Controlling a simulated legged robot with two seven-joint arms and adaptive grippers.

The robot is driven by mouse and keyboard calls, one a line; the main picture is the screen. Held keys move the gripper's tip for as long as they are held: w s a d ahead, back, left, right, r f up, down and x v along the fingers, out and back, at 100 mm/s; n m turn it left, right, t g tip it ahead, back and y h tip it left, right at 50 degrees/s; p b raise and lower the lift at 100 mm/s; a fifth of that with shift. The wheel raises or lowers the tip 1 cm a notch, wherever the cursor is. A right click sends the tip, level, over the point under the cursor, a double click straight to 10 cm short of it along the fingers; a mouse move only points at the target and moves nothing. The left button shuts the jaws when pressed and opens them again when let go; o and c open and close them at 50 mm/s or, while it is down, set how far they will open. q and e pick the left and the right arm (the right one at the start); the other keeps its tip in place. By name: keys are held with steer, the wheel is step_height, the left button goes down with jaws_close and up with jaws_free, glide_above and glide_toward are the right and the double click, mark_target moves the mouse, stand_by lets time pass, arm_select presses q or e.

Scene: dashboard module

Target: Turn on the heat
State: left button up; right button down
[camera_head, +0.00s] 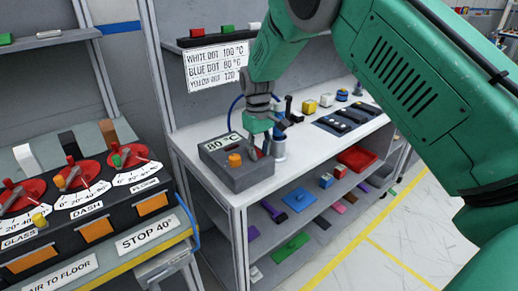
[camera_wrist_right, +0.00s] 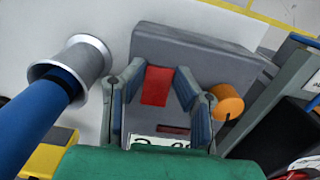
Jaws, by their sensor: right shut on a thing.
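The heat unit is a grey box (camera_head: 235,172) on the white bench top, with an orange knob (camera_head: 235,160) and a temperature label (camera_head: 222,142) ending in °C; its digits are hard to read. My right gripper (camera_head: 262,146) is down at the box's right side. The orange knob (camera_wrist_right: 228,101) is just right of the fingers there. The label (camera_wrist_right: 160,143) is partly covered by my gripper. My left gripper is not in view.
A metal cylinder (camera_head: 279,148) with a blue handle (camera_wrist_right: 55,98) stands close beside my right gripper. A wall sign (camera_head: 215,66) lists dot colours with temperatures. A console (camera_head: 75,225) with red dials is at left. A red tray (camera_head: 357,158) lies on the shelf below.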

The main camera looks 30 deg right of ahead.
steer(key=shift+w+a+r+g+p, duration=0.1)
steer(key=shift+w+r+g+p, duration=0.1)
steer(key=shift+g+p, duration=0.8)
steer(key=shift+f+g+p, duration=0.15)
steer(key=shift+g+p, duration=0.25)
steer(key=shift+p, duration=0.05)
steer(key=shift+w+d+g, duration=0.1)
steer(key=shift+d+g, duration=0.1)
steer(key=shift+g, duration=0.2)
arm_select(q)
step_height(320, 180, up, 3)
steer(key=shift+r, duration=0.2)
arm_select(e)
steer(key=shift+a, duration=0.15)
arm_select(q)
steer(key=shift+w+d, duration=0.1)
arm_select(e)
steer(key=c, duration=1.3)
jaws_free()
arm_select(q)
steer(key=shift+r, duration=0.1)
arm_select(e)
steer(key=shift+w, duration=0.1)
